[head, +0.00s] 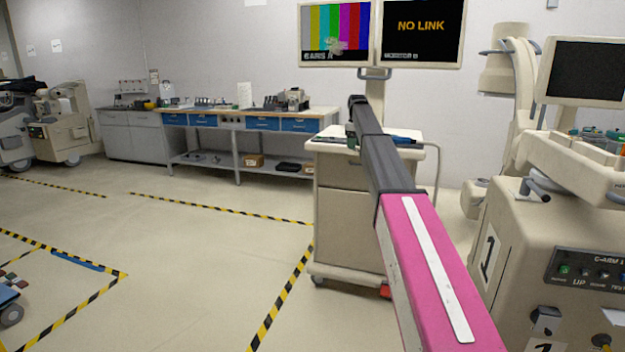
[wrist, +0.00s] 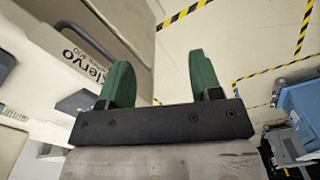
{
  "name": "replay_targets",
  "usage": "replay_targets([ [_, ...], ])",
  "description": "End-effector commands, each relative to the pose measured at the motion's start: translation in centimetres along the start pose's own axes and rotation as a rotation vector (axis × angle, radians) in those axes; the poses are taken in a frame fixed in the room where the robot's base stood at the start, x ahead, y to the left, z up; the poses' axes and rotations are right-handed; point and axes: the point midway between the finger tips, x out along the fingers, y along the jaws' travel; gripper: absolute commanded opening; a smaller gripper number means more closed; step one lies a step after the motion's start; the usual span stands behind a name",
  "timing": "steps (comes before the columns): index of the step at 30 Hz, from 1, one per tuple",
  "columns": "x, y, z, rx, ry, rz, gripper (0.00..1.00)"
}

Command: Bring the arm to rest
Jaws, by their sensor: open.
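My gripper shows in the wrist view (wrist: 160,82) with two green fingers spread apart and nothing between them. Past the fingers are the pale floor and a beige machine side with lettering. In the head view my arm, a pink link and dark grey links, reaches forward and up from the lower right. Its far end is in front of the beige cart (head: 345,215). The fingers cannot be made out in the head view.
A C-arm machine (head: 515,250) stands close on the right. Two monitors (head: 335,35) hang above the beige cart. A workbench (head: 245,118) lines the back wall. Yellow-black tape (head: 280,295) marks the floor. The floor left of the cart is mostly clear.

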Motion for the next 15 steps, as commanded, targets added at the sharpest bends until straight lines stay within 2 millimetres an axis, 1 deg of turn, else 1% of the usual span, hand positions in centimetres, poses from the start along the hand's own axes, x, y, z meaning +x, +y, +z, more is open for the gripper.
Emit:
replay_targets([
  [1, 1.7, -1.1, 0.9, 0.017, -0.001, -0.002, 0.58],
  [2, 2.7, -1.6, 1.3, 0.029, -0.001, -0.002, 0.58],
  [5, 6.5, -3.5, 2.9, 0.078, -0.002, -0.002, 0.58],
  [6, 8.4, -4.6, 3.7, 0.102, -0.002, -0.003, 0.58],
  [8, 11.4, -6.4, 5.2, 0.144, -0.002, -0.003, 0.58],
  [9, 13.6, -7.7, 6.2, 0.175, -0.003, -0.003, 0.58],
  [11, 16.6, -9.7, 7.9, 0.223, -0.003, -0.003, 0.58],
  [12, 18.6, -11.0, 8.9, 0.255, -0.002, -0.002, 0.58],
  [14, 21.4, -13.1, 10.6, 0.302, -0.002, -0.002, 0.58],
  [15, 23.1, -14.5, 11.8, 0.334, -0.002, -0.002, 0.58],
])
